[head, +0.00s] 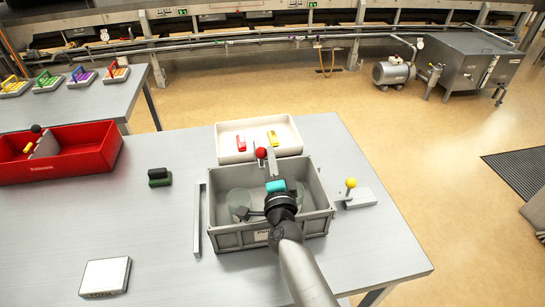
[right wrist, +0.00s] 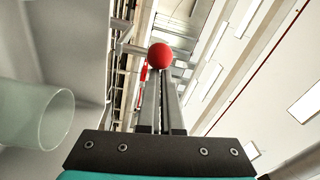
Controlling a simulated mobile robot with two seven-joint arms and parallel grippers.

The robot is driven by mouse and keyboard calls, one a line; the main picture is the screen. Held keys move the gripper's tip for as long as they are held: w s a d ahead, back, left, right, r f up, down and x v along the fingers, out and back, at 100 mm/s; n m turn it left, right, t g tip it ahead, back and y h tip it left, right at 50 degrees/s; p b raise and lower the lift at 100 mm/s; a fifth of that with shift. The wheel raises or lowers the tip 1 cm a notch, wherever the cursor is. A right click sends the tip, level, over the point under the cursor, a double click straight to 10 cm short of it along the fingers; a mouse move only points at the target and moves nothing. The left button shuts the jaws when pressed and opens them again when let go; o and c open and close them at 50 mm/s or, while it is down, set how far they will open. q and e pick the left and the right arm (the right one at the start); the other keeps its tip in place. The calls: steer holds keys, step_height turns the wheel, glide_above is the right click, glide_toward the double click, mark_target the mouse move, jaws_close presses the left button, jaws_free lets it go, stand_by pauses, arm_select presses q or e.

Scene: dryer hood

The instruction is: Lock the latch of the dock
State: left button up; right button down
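A grey bin (head: 224,240) stands on the table with pale, glassy round vessels (head: 239,203) inside. A red ball knob (head: 261,153) with a grey bar beside it stands at the bin's back edge. The knob also shows in the right wrist view (right wrist: 160,56). My right gripper (head: 271,152) reaches over the bin from the front. Its fingers are close together with their tips beside the knob; I cannot tell whether they touch it. A yellow ball knob (head: 351,183) stands on a grey plate right of the bin. My left gripper is not in view.
A white tray (head: 226,151) with red and yellow pieces stands behind the bin. A grey bar (head: 197,220) lies left of it. A red bin (head: 88,163), dark green block (head: 158,177) and white box (head: 105,277) stand further left. The table's front right is clear.

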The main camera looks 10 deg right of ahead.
steer(key=shift+s+a+f+y, duration=0.1)
steer(key=shift+a+f+y, duration=0.1)
steer(key=shift+a, duration=0.15)
steer(key=shift+a+f+y, duration=0.1)
steer(key=shift+a+y, duration=0.1)
steer(key=shift+a, duration=0.15)
steer(key=shift+s+f, duration=0.1)
steer(key=shift+s, duration=0.45)
steer(key=s, duration=1.3)
steer(key=shift+s+h+b, duration=0.4)
steer(key=shift+a+f, duration=0.1)
